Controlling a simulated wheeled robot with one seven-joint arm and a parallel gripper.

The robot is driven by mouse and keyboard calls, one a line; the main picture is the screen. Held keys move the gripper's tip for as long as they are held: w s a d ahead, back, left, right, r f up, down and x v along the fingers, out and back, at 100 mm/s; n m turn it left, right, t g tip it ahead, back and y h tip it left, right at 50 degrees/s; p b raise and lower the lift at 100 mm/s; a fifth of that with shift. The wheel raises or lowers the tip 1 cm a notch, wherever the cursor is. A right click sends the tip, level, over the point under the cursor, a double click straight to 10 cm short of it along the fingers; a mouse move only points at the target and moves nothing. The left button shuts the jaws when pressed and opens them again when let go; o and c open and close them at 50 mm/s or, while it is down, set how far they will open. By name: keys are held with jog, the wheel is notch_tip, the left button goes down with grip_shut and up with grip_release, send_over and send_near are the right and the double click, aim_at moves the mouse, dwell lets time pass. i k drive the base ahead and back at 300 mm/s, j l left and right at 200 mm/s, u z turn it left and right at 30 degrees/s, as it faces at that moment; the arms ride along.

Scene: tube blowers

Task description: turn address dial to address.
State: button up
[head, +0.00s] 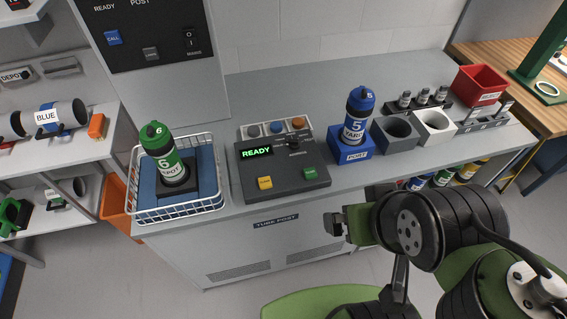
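A dark grey console (283,176) stands on the counter with a green lit READY display (256,152). Its raised back strip has a grey, a blue (275,127) and an orange round part, and a small black knob (294,144) sits below. Which part is the address dial cannot be told. A green canister (163,157) marked 6 DEPOT stands in a white wire basket (179,203). My gripper (333,225) is in front of the counter, apart from everything; its finger opening is unclear.
Grey and white open holders (434,126) stand right of the port block, with small bottles behind and a red bin (480,84). A tall grey panel (150,55) rises at the back left. Shelves with a BLUE-labelled canister (50,117) are at left. Counter behind the console is clear.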

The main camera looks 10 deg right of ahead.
aim_at(295, 144)
jog(key=i+j+u, duration=0.2)
jog(key=j+u, duration=0.25)
jog(key=i+j+u, duration=0.4)
jog(key=k+l, duration=0.1)
